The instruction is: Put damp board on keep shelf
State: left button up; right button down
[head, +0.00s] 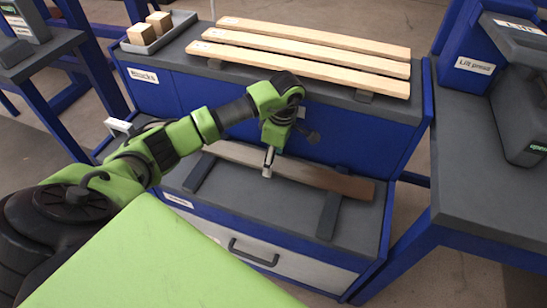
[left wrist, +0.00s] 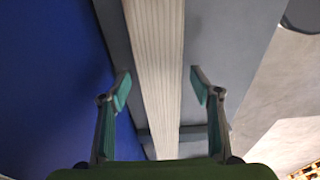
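A long wooden board (head: 325,178) lies on two dark bearers on the lower grey shelf (head: 280,214). It is duller than the boards above, and its right end is darker brown. My left gripper (head: 268,165) points down at the middle of this board. In the left wrist view the gripper (left wrist: 160,88) is open, with one finger on each side of the board (left wrist: 157,50) and gaps between them. I cannot tell the fingertips' exact height. Three pale boards (head: 310,45) lie side by side on the upper surface. My right gripper is not in view.
A grey tray (head: 158,44) with two wooden blocks stands at the upper surface's left end. The blue wall (head: 340,135) rises close behind the lower shelf. A drawer handle (head: 254,252) sticks out below. A side table (head: 490,195) with a grey device stands right.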

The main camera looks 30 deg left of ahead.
aim_at(278, 164)
pick_arm(q)
jog(key=shift+w+r, duration=0.1)
jog(key=shift+r, duration=0.3)
notch_tip(278, 164, up, 11)
jog(key=d+p, duration=0.1)
jog(key=shift+d+r+p, duration=0.2)
jog(key=shift+p, duration=0.15)
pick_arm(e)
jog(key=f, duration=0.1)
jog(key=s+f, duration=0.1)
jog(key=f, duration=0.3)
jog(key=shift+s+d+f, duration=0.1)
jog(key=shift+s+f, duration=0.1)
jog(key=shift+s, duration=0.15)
